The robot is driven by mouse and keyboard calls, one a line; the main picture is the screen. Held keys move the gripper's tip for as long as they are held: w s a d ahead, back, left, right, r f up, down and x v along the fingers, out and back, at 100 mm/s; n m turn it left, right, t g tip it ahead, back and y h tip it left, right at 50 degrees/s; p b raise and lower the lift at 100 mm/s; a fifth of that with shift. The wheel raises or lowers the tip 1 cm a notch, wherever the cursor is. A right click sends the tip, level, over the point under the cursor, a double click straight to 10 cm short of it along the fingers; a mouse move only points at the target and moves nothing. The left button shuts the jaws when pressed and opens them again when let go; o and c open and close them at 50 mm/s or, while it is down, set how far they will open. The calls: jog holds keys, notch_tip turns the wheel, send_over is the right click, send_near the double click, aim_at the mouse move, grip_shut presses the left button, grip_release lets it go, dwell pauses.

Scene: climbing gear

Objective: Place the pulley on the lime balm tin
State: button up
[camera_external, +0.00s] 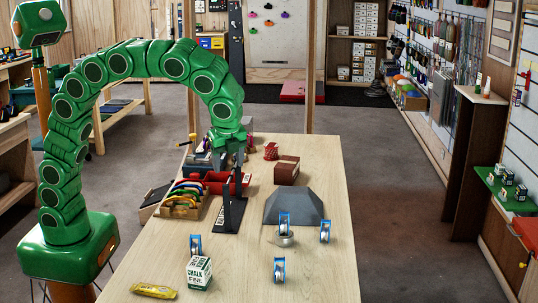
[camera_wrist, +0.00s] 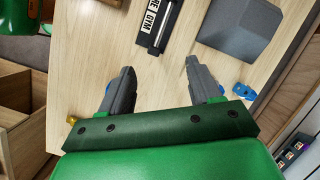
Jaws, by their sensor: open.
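Several blue-sided pulleys stand on the bench: one at left (camera_external: 195,245), one at right (camera_external: 325,231), one near the front (camera_external: 279,270) and one by the grey block (camera_external: 284,220). A low round silvery tin (camera_external: 284,240) sits at the foot of that last one; whether it is lime or they touch is unclear. My gripper (camera_external: 232,158) is high at the bench's far part, behind the black stand and away from the pulleys. In the wrist view my gripper (camera_wrist: 159,68) is open, with nothing between its fingers. Blue pieces (camera_wrist: 243,92) show beside the right finger.
A grey faceted block (camera_external: 293,206) and a black upright stand (camera_external: 231,205) are mid-bench. A rack of colored carabiners (camera_external: 184,200), a red tray (camera_external: 225,183) and a brown box (camera_external: 286,171) lie behind. A chalk box (camera_external: 199,273) and yellow item (camera_external: 153,291) are in front.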

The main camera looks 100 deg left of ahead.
jog(key=s+f+n+h, duration=0.1)
jog(key=s+n, duration=0.3)
jog(key=s, duration=0.9)
jog(key=s+f+n+h, duration=0.1)
jog(key=s+f+n, duration=0.2)
jog(key=s, duration=1.1)
jog(key=s+f+n+g+h, duration=0.1)
jog(key=s+f+n, duration=0.2)
jog(key=s, duration=1.1)
jog(key=shift+d+n, duration=0.3)
jog(key=shift+n, duration=0.5)
